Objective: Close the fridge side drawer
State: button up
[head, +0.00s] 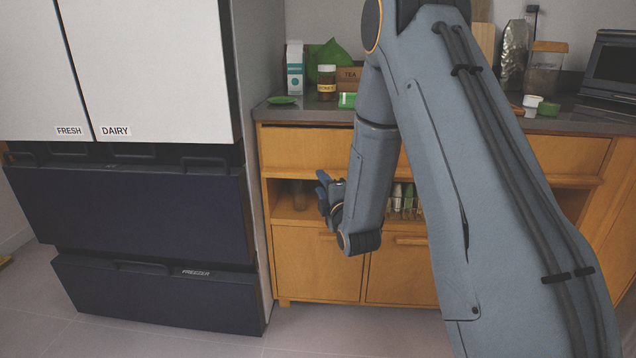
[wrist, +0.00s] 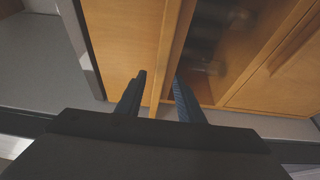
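The drawer beside the fridge (head: 305,150) is the wooden top-left front of the cabinet, just under the counter. In the wrist view the drawer front (wrist: 125,40) fills the upper left-middle, turned sideways. My gripper (head: 328,196) is low in front of the shelf opening below the drawer. In the wrist view its two fingers (wrist: 158,98) are apart, with a thin wooden edge appearing between them. I cannot tell whether they touch it.
The fridge (head: 150,70) stands close on the left, with dark lower drawers (head: 140,215). Below the shelf opening are cabinet doors (head: 315,262). The counter (head: 300,112) holds a carton (head: 294,68) and a honey jar (head: 326,83). My arm hides the cabinet's middle. Floor in front is clear.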

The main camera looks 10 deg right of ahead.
jog(key=shift+w+a, duration=0.15)
jog(key=shift+w, duration=1.7)
grip_shut()
